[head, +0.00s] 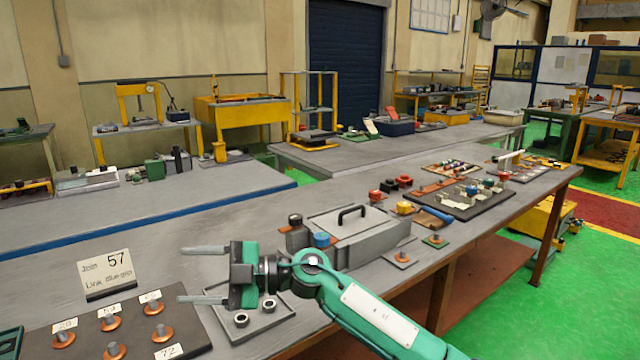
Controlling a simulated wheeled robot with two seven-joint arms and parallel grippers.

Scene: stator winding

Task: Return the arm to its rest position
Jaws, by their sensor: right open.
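My right arm (375,318) comes in from the bottom right, green with a pale plate on its link. My right gripper (190,275) points left with its two grey fingers spread wide apart and nothing between them. It is over the front of the grey workbench, above a small flat tray (262,325) that holds metal rings and is partly hidden by the gripper. My left gripper is not in view.
A sign card (108,270) reading 57 stands left of the fingers. A dark board (185,335) with copper-coloured pieces and number labels lies in front. A grey lidded box (365,240) with a black handle stands behind the arm. Parts boards (480,205) lie farther right.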

